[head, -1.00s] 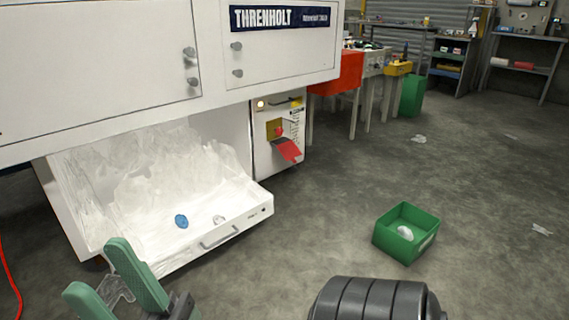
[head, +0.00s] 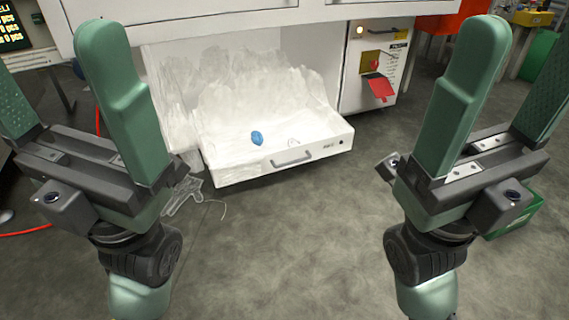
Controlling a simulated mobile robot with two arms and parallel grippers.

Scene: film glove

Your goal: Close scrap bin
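The scrap bin is a white pull-out drawer (head: 245,172) under the white machine. It is pulled out, with a bar handle (head: 291,159) on its front. A blue crumpled piece (head: 257,138) and a small clear piece (head: 293,142) lie inside, with a whitish film heap (head: 250,92) behind them. My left gripper (head: 50,55) is raised at the left, fingers apart and empty. My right gripper (head: 528,45) is raised at the right, fingers apart and empty. Neither appears to touch the drawer, which shows between them.
Clear film (head: 184,194) lies on the floor left of the drawer. A green box (head: 520,215) stands on the floor, mostly hidden behind my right gripper. A control panel with a red flap (head: 378,88) is right of the drawer. The floor before the drawer is clear.

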